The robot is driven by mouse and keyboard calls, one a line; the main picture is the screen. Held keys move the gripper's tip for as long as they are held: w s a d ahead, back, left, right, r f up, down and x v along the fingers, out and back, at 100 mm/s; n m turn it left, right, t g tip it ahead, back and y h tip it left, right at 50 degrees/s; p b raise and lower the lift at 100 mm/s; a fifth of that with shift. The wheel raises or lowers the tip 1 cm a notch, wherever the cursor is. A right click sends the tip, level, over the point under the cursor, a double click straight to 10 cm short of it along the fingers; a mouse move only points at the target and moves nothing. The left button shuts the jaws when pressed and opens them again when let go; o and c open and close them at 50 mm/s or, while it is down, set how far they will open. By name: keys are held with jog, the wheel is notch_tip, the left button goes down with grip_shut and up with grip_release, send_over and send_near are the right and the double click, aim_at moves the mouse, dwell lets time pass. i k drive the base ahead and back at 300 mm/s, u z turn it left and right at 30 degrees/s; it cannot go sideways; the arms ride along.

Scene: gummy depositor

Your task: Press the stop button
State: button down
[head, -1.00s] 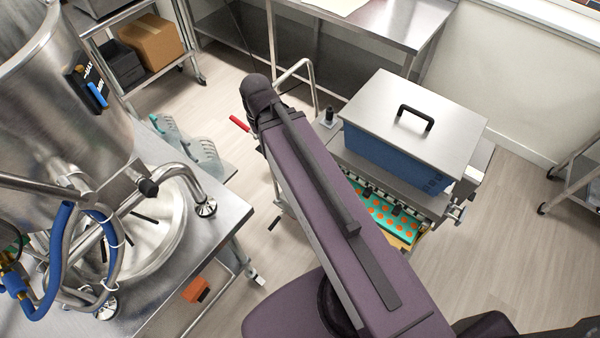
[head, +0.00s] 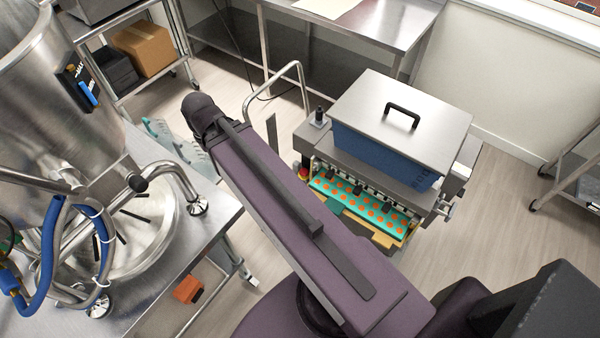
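The gummy depositor (head: 330,150) stands right of centre, with a blue hopper (head: 360,150) under a steel lid (head: 430,95). A small red button with yellow at its base, which looks like the stop button (head: 303,171), shows at the depositor's left front corner, just right of my arm. A green mould tray (head: 345,198) with orange cavities lies at the depositor's front. My purple arm crosses the middle of the view, left of the button. My gripper is not in view, so its state and its distance from the button cannot be seen.
A steel kettle (head: 60,90) with blue hoses stands on a steel table (head: 215,210) at left. A shelf at upper left holds a cardboard box (head: 143,48). A steel bench (head: 375,22) stands behind.

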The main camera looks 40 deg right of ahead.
aim_at(304, 171)
jog(key=u, duration=0.1)
jog(key=k, duration=1.05)
jog(key=z, duration=0.85)
jog(key=i, duration=0.5)
jog(key=u, duration=0.05)
